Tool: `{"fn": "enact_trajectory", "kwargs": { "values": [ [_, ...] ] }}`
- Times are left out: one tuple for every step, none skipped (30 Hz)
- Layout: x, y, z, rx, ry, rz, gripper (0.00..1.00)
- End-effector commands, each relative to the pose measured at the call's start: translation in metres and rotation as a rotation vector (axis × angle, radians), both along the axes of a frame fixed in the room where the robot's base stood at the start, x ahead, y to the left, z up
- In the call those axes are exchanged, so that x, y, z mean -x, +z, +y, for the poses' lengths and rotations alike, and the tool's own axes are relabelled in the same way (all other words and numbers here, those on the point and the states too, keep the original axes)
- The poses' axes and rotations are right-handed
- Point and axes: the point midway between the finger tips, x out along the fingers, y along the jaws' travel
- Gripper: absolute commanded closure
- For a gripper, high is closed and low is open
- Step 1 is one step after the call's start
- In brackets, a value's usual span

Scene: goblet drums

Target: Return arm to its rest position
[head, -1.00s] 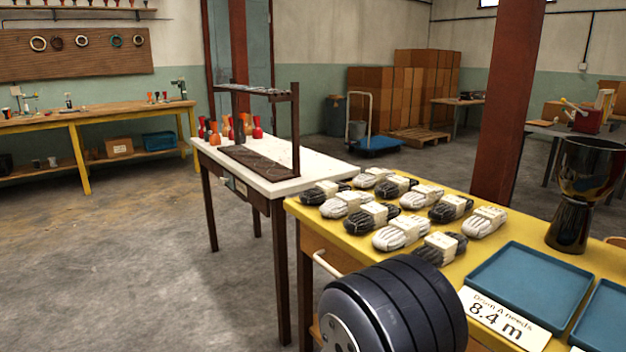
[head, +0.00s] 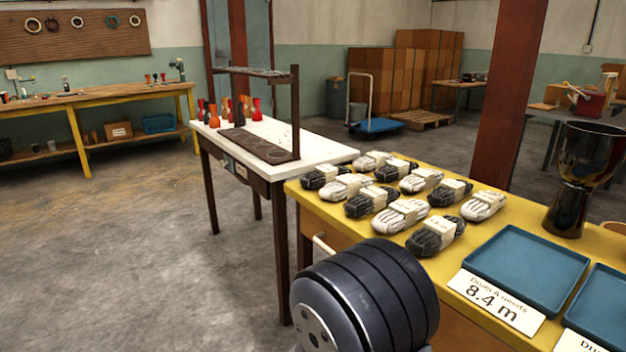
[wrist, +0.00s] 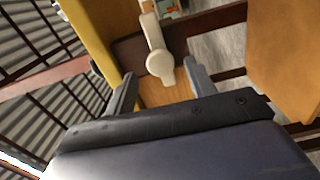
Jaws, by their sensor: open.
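My gripper (wrist: 160,88) shows in the wrist view with its two fingers spread apart and nothing between them. Behind the gap are a pale round-ended handle (wrist: 160,62) and a wooden drawer front; I cannot tell how far off they are. In the head view the gripper is out of sight. Only a dark rounded part of my arm shows, low in the middle, in front of the yellow table.
A white table (head: 318,152) with a dark rack stands behind. Floor at left is clear.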

Motion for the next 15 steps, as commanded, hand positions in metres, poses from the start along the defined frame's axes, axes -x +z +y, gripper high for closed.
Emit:
{"fn": "enact_trajectory", "kwargs": {
  "values": [
    [-0.005,-0.002,-0.008,-0.001,-0.004,-0.002,0.48],
    [-0.008,-0.002,-0.012,-0.002,-0.004,-0.001,0.48],
    [-0.011,-0.001,-0.017,-0.001,-0.004,-0.002,0.48],
    [-0.014,-0.001,-0.021,-0.001,-0.004,-0.002,0.48],
    [-0.017,-0.002,-0.025,-0.002,-0.004,-0.001,0.48],
    [-0.021,-0.001,-0.03,-0.001,-0.003,-0.001,0.48],
    [-0.023,-0.001,-0.034,-0.001,-0.005,-0.002,0.48],
    [-0.026,-0.001,-0.038,-0.001,-0.004,-0.002,0.48],
    [-0.03,-0.002,-0.043,-0.001,-0.004,-0.002,0.48],
    [-0.033,-0.001,-0.047,0.0,-0.004,-0.002,0.48],
    [-0.033,0.003,-0.046,0.009,0.0,0.011,0.48],
    [-0.033,0.006,-0.045,0.023,0.002,0.032,0.48],
    [-0.033,0.006,-0.044,0.032,0.002,0.045,0.48],
    [-0.033,0.006,-0.044,0.042,0.002,0.057,0.48],
    [-0.032,0.006,-0.044,0.053,0.002,0.074,0.48]
  ]
}}
